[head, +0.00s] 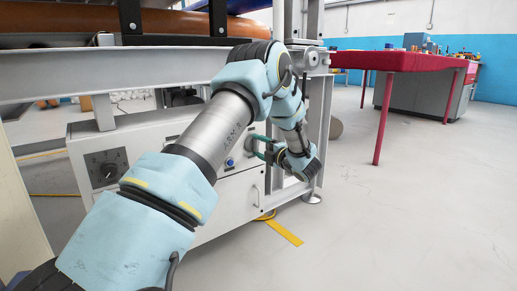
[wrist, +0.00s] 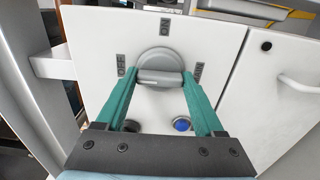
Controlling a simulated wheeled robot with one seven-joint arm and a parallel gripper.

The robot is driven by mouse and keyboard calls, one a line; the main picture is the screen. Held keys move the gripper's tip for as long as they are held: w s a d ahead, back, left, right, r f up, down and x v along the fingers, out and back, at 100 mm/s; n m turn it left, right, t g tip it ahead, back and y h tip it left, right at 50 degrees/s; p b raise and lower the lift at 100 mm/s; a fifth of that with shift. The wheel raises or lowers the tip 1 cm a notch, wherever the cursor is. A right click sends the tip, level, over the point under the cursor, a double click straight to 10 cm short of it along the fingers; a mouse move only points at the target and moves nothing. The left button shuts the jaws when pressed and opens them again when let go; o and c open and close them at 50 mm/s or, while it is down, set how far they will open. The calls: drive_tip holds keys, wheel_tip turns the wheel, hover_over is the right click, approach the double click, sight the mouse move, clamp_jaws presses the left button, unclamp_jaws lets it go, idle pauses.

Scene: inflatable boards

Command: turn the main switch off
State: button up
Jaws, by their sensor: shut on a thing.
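The main switch (wrist: 160,60) is a grey round knob with a raised bar handle on a white panel, seen in the wrist view. Its bar lies crosswise in that view, one end toward the OFF label on the left. The ON label (wrist: 165,27) is above the knob, and another dark label is at right. My gripper (wrist: 161,77) has its teal fingertips at the two ends of the bar, shut on it. In the head view my gripper (head: 261,149) is at the cabinet front, and the switch is hidden behind my arm and fingers.
A blue button (wrist: 182,124) and a dark button (wrist: 131,126) sit close to the fingers. A white door handle (wrist: 296,83) is to the right.

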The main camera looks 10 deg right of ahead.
idle(0.3)
drive_tip(key=o, duration=1.4)
drive_tip(key=shift+s, duration=0.1)
drive_tip(key=shift+p+v, duration=1.9)
drive_tip(key=shift+v, duration=3.45)
drive_tip(key=shift+d, duration=0.1)
